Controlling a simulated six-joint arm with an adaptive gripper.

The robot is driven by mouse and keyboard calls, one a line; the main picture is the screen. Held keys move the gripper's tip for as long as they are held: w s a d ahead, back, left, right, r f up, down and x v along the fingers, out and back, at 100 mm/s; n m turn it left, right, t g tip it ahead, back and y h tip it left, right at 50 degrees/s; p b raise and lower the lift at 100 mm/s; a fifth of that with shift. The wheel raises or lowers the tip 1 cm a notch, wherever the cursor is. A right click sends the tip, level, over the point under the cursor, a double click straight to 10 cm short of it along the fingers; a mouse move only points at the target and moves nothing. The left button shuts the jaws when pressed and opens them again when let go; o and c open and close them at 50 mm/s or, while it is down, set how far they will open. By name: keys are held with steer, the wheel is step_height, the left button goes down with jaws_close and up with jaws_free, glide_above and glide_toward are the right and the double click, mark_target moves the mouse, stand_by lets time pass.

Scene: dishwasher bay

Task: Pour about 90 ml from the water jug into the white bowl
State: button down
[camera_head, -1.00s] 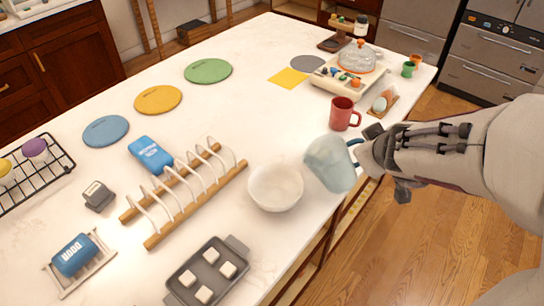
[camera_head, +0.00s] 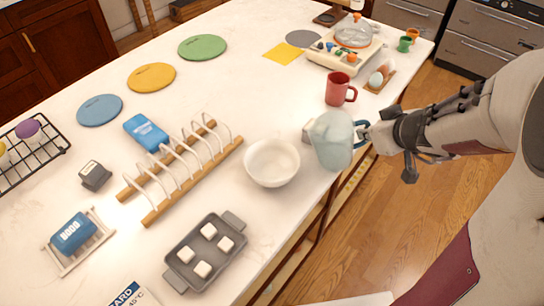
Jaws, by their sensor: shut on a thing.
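The white bowl (camera_head: 271,163) stands on the counter right of the wooden dish rack. I cannot make out water inside it. The water jug (camera_head: 331,141) is pale, translucent blue with a blue handle, and is just right of the bowl, apart from it in the picture. It looks close to upright. My gripper (camera_head: 367,137) comes in from the right and is shut on the jug at its handle side. The fingertips are partly hidden by the handle, and the water level cannot be told.
A red mug (camera_head: 338,90) stands behind the jug. The wooden rack (camera_head: 186,170) is left of the bowl. A grey tray (camera_head: 207,249) with several white cubes lies in front. A small pale block partly shows behind the jug. The counter's edge runs below the jug.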

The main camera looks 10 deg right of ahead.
steer(key=shift+d+f+m+y, duration=0.25)
steer(key=shift+d+f+y, duration=0.05)
steer(key=shift+f+y, duration=0.2)
steer(key=shift+d+f+m+y, duration=0.3)
steer(key=shift+f+y, duration=0.1)
steer(key=shift+f, duration=0.1)
steer(key=shift+f, duration=0.1)
steer(key=shift+w+d, duration=0.1)
steer(key=shift+w, duration=0.05)
